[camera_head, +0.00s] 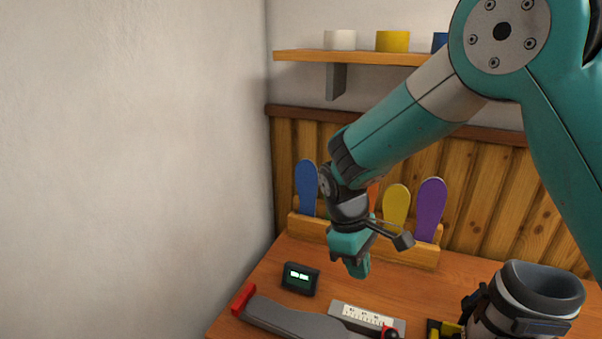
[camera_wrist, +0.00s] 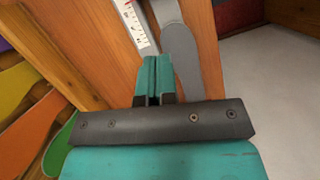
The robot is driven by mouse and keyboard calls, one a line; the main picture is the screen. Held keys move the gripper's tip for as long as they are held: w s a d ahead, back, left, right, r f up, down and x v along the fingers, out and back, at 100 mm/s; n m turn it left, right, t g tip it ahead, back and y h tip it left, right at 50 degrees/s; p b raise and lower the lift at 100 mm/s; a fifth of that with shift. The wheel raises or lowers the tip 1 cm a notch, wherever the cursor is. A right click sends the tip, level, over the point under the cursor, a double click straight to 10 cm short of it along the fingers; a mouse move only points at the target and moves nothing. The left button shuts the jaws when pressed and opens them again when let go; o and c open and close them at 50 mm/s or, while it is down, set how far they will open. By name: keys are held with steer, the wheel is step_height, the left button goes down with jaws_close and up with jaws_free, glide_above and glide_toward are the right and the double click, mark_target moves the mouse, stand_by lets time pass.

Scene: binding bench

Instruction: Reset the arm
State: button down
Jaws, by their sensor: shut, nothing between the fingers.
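My gripper (camera_head: 357,262) hangs above the back part of the wooden bench (camera_head: 262,292), in front of a rack of coloured paddle shapes. Its teal fingers are together with nothing between them; the wrist view also shows the closed fingers (camera_wrist: 153,80). My arm reaches in from the upper right and bends down at the wrist. The gripper is apart from the bench top and hides part of the rack.
The rack (camera_head: 425,256) holds blue (camera_head: 306,188), yellow (camera_head: 396,206) and purple (camera_head: 431,207) paddles. A small display (camera_head: 300,279), a long grey tool (camera_head: 290,318) and a white scale (camera_head: 362,314) lie below. A dark-rimmed container (camera_head: 540,290) stands right. A shelf (camera_head: 350,57) hangs above.

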steer(key=s+r+m+y+b, duration=0.1)
steer(key=s+r+y, duration=0.1)
steer(key=s+r, duration=0.2)
steer(key=s+r+m+t+y, duration=0.1)
steer(key=s+r, duration=0.3)
steer(key=s, duration=0.6)
steer(key=s+r+m+t+y+b, duration=0.1)
steer(key=s+r+y, duration=0.2)
steer(key=s, duration=0.4)
steer(key=shift+s+d+r+b, duration=0.25)
steer(key=shift+d+r+b, duration=0.05)
steer(key=shift+d+r, duration=0.15)
